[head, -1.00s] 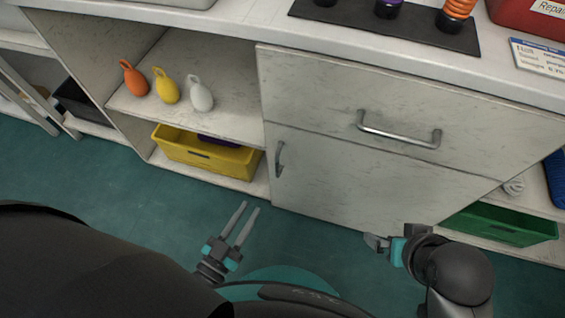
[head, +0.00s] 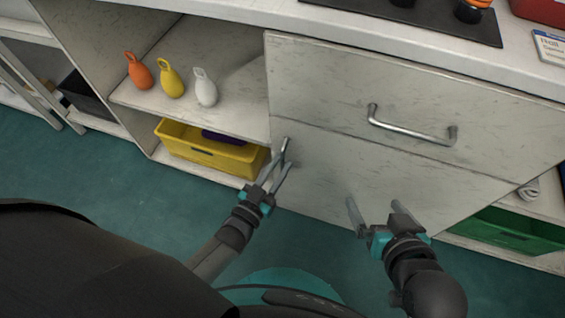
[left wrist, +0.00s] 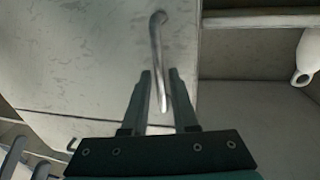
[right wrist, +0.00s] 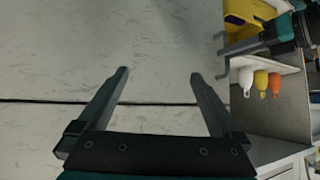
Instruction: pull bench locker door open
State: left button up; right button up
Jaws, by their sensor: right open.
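The bench locker door (head: 330,180) is the pale scuffed panel under the drawer, and it is shut. Its upright metal handle (head: 285,148) is at the door's left edge. My left gripper (head: 280,165) is at the handle with its fingers apart. In the left wrist view the lower part of the handle (left wrist: 156,40) lies between the open fingers (left wrist: 160,75); I cannot tell whether they touch it. My right gripper (head: 374,203) is open and empty in front of the door's lower right. The right wrist view shows its fingers (right wrist: 158,75) spread towards the pale panels.
A drawer with a horizontal handle (head: 410,132) is above the door. Left of the door, an open shelf holds orange, yellow and white weights (head: 205,90) above a yellow crate (head: 210,152). A green crate (head: 510,232) is at the right. Teal floor lies in front.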

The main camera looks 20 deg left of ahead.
pick_arm(q)
jog(key=shift+w+d, duration=0.15)
jog(key=shift+w, duration=0.55)
grip_shut()
dwell(1.1)
